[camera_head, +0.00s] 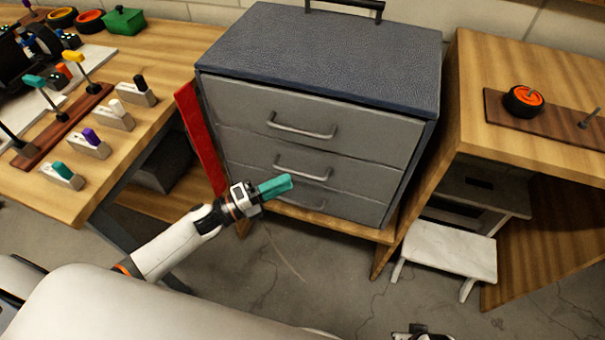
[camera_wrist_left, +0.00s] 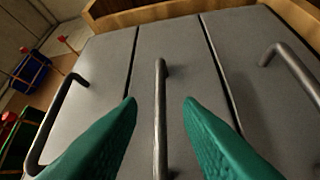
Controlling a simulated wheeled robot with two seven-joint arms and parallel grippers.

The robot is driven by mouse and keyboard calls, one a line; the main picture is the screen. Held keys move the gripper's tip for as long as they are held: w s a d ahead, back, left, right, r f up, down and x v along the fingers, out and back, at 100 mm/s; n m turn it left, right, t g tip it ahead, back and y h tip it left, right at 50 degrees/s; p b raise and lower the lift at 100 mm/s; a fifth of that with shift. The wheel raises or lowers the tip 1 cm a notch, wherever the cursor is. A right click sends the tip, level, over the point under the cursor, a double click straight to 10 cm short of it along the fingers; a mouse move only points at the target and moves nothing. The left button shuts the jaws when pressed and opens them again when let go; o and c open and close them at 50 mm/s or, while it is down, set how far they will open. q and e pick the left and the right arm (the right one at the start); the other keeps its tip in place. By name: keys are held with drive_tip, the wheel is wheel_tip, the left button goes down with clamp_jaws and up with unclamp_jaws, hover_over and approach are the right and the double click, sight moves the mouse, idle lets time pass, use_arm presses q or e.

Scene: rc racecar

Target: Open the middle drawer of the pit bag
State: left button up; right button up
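The pit bag (camera_head: 330,50) is a grey three-drawer cabinet with a dark blue textured top. All its drawers look closed. The middle drawer (camera_head: 245,150) has a bar handle (camera_head: 302,168). My left gripper (camera_head: 290,183), with teal fingers, is in front of the cabinet, just below that handle in the head view. In the left wrist view the fingers (camera_wrist_left: 160,100) are open, one on either side of the middle handle (camera_wrist_left: 160,75), with a gap to it on both sides. Part of what may be my right gripper (camera_head: 418,332) shows at the bottom edge; its fingers are hidden.
The cabinet stands on a low wooden shelf between a left workbench (camera_head: 180,60) with several tools in holders and a right wooden table (camera_head: 500,65) with an orange wheel (camera_head: 523,99). A red panel (camera_head: 201,135) stands at the cabinet's left side. A white stool (camera_head: 450,250) stands right.

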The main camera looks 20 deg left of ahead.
sight(301, 174)
use_arm(q)
drive_tip(key=x, duration=0.5)
drive_tip(key=shift+w+d, duration=0.25)
drive_tip(key=shift+w, duration=0.1)
drive_tip(key=shift+c, duration=0.4)
clamp_jaws()
